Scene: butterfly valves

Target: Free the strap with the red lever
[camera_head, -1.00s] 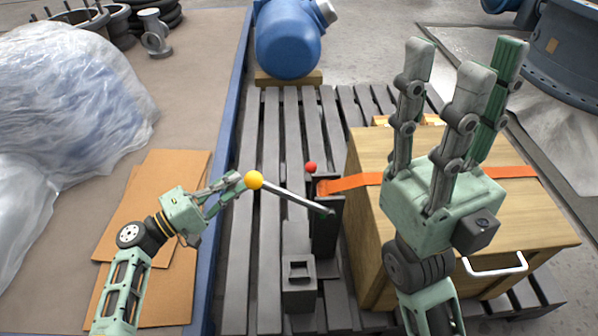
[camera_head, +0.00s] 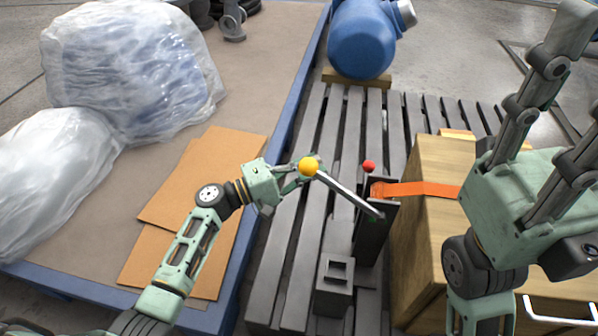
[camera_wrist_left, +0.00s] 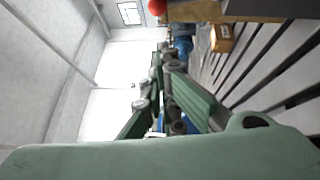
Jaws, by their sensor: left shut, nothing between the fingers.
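The red knob (camera_head: 369,166) of the red lever stands above the dark bracket (camera_head: 372,235) on the pallet; its stem is mostly hidden. An orange strap (camera_head: 415,189) runs from the bracket over the wooden crate (camera_head: 425,240). A second lever with a yellow knob (camera_head: 308,166) slants from the bracket toward the left. My left gripper (camera_head: 297,181) is shut and empty, its fingertips close beside the yellow knob; I cannot tell if they touch. The red knob also shows at the top of the left wrist view (camera_wrist_left: 157,6).
A blue tank (camera_head: 362,40) stands at the pallet's far end. A blue-edged table (camera_head: 278,135) with cardboard (camera_head: 205,180) and plastic-wrapped bundles (camera_head: 135,65) lies left. A grey block (camera_head: 333,290) sits before the bracket. The crate's white handle (camera_head: 560,312) faces front.

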